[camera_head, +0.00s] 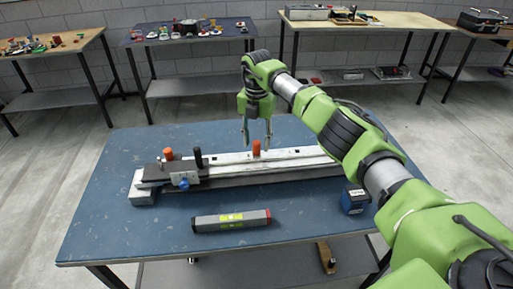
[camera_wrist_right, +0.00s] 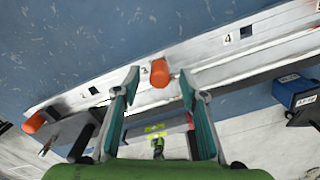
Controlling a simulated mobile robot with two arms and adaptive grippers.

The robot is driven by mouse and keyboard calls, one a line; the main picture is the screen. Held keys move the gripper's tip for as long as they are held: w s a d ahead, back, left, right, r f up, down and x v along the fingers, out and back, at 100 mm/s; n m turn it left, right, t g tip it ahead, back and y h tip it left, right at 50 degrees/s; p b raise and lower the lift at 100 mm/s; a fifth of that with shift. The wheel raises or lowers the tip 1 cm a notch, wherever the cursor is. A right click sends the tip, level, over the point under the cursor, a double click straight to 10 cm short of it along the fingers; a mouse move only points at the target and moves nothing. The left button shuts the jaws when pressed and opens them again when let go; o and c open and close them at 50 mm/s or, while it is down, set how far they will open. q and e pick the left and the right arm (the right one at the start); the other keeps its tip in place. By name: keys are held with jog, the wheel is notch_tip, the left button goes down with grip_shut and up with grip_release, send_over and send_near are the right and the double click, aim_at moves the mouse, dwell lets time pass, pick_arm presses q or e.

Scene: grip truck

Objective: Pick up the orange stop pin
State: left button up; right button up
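An orange stop pin (camera_head: 256,148) stands upright in the pale slotted rail (camera_head: 228,158) on the blue table. It also shows in the right wrist view (camera_wrist_right: 160,73), beside a label that reads 3. My right gripper (camera_head: 257,138) points down over this pin with its fingers apart. In the wrist view the right gripper (camera_wrist_right: 159,76) has the pin between its two fingertips, with gaps on both sides; I see no contact. A second orange piece (camera_head: 168,154) sits at the rail's left end and shows in the wrist view (camera_wrist_right: 33,122). My left gripper is not in view.
A black upright handle (camera_head: 198,157) and a blue knob (camera_head: 184,183) are at the rail's left end. A spirit level (camera_head: 231,220) lies in front of the rail. A blue box-like tool (camera_head: 354,200) stands at right. The blue table (camera_head: 110,215) is clear at front left.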

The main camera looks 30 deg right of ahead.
aim_at(257, 152)
notch_tip(257, 152, down, 2)
jog(key=shift+f, duration=0.4)
grip_shut()
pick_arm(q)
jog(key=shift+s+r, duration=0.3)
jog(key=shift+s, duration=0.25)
pick_arm(e)
jog(key=shift+r, duration=0.1)
